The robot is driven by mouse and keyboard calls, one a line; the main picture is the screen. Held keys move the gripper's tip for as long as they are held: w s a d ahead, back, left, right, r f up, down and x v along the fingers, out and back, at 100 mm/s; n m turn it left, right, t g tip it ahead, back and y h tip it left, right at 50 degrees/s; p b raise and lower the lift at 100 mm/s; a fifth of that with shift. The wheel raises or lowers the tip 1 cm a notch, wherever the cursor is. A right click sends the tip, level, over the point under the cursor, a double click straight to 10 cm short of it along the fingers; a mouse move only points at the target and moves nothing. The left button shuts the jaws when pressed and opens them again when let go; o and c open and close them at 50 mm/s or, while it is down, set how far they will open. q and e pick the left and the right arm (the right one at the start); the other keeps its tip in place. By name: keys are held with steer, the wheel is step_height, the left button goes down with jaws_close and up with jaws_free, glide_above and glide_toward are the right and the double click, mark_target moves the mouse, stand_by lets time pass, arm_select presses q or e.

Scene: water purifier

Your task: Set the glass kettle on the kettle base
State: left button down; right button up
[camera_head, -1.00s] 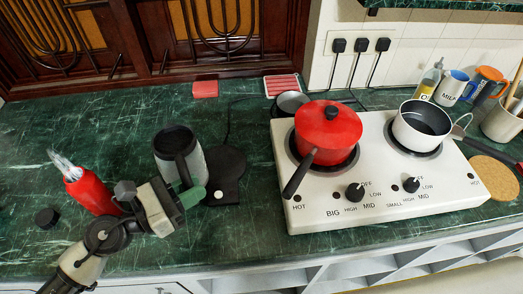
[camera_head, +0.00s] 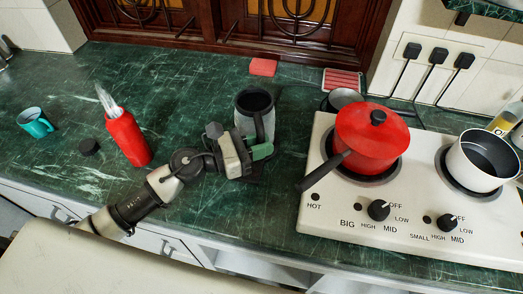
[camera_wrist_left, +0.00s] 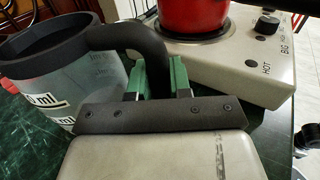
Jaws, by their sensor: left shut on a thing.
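The glass kettle (camera_head: 257,108), with clear grey walls, a black rim and a black handle, is upright left of the stove. It also fills the left of the left wrist view (camera_wrist_left: 100,82). My left gripper (camera_head: 262,151), with green finger pads, is shut on its black handle; the pads also show in the left wrist view (camera_wrist_left: 162,78). My right gripper is out of view.
A white stove (camera_head: 318,212) with a red pot (camera_head: 368,135) and a white pot (camera_head: 482,158) stands close on the right. The green counter between bottle and kettle is clear.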

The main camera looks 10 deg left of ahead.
arm_select(q)
steer(key=shift+f, duration=0.7)
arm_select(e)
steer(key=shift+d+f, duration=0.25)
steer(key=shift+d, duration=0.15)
arm_select(q)
steer(key=shift+f+b, duration=0.2)
steer(key=shift+b, duration=0.15)
steer(key=c, duration=1)
jaws_free()
steer(key=shift+c, duration=0.2)
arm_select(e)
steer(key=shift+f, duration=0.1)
